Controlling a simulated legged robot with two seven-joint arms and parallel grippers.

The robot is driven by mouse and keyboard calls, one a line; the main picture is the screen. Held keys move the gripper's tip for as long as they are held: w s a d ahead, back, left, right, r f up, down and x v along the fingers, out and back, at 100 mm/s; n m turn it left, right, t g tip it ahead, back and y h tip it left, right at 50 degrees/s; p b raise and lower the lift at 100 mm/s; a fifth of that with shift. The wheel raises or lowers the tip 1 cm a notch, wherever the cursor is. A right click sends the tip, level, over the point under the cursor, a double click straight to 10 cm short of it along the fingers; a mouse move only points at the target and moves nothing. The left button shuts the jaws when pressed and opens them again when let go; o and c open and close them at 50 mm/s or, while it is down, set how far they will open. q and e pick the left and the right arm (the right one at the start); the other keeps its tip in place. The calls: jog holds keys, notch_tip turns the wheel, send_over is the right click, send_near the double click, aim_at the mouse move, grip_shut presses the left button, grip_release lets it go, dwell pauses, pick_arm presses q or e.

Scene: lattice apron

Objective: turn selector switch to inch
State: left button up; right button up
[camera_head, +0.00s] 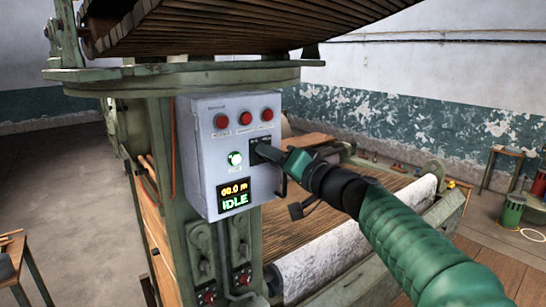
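A grey control box (209,165) is fixed to a green machine post, left of the middle in the head view. It has a row of red lamps or buttons (221,121) on top, a lit green button (235,158) and a display (234,196) reading 00.0 m and IDLE. A dark selector plate (256,142) sits at the right of its face. My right gripper (264,152) reaches in from the right with its tip at this plate. It covers the switch, so the knob and its setting are hidden. I cannot tell whether the fingers are shut on it. My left gripper is out of view.
A slatted apron (200,25) overhangs the top. More red buttons (243,278) are on the post. A table (12,255) stands at left; open floor (80,190) lies behind it.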

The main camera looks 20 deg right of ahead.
grip_shut()
